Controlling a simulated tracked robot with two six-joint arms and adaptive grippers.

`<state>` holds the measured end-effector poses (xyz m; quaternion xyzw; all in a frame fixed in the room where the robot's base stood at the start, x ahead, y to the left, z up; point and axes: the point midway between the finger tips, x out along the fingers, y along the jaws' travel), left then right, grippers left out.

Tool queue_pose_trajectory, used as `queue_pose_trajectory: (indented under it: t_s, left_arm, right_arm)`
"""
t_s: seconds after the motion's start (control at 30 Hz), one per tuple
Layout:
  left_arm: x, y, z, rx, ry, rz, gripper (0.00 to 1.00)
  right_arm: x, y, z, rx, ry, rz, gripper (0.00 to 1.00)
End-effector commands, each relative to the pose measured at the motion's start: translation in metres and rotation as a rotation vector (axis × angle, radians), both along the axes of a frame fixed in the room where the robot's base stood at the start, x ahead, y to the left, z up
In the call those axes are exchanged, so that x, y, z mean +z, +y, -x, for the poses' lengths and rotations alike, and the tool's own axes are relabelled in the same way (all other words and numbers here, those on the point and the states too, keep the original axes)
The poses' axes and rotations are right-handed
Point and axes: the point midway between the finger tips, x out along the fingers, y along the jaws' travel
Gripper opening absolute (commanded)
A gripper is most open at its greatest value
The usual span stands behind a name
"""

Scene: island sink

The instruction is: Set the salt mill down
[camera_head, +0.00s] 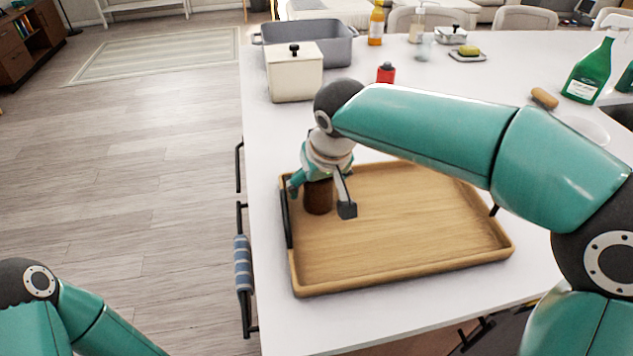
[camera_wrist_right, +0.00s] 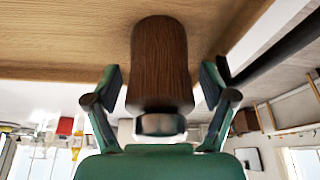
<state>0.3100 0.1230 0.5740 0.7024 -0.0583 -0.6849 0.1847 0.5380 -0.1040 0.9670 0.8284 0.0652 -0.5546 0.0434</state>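The salt mill (camera_head: 318,198) is a dark brown wooden cylinder standing upright at the left end of the wooden tray (camera_head: 400,275). In the right wrist view the mill (camera_wrist_right: 160,65) shows wood grain and a grey metal cap, with its far end against the tray surface (camera_wrist_right: 60,40). My right gripper (camera_head: 322,196) is above and around the mill; its fingers (camera_wrist_right: 160,88) stand on either side with visible gaps, so it is open. My left gripper is out of view; only part of my left arm shows at the lower left.
The tray's dark left handle (camera_head: 287,218) is close to the mill. A cream canister (camera_head: 294,78), a grey tub (camera_head: 338,48) and a red-topped item (camera_head: 386,73) stand behind. A green spray bottle (camera_head: 588,72) is at right. The tray's middle is clear.

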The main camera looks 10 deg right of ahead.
Motion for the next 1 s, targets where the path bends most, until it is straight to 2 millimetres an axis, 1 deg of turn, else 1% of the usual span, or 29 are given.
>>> queue_pose_trajectory:
  t_s: [0.27,0.37,0.43,0.57,0.8,0.9,1.0]
  left_arm:
    - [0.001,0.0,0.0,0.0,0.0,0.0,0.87]
    - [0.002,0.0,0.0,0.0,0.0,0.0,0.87]
    - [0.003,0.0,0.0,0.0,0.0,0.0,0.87]
    - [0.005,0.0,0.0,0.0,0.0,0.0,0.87]
    - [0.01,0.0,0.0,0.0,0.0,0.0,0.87]
    - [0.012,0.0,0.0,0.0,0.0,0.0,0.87]
    - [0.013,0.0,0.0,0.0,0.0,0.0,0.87]
  right_arm:
    - [0.001,0.0,0.0,0.0,0.0,0.0,0.84]
    - [0.006,0.0,0.001,0.0,-0.002,0.0,0.84]
    - [0.013,-0.001,0.004,0.0,-0.002,0.0,0.84]
    - [0.033,-0.002,0.012,0.001,-0.005,-0.001,0.84]
    - [0.079,-0.005,0.03,-0.001,-0.004,-0.002,0.84]
    - [0.094,-0.006,0.037,0.0,-0.003,-0.001,0.84]
    - [0.106,-0.007,0.041,-0.001,-0.003,-0.001,0.84]
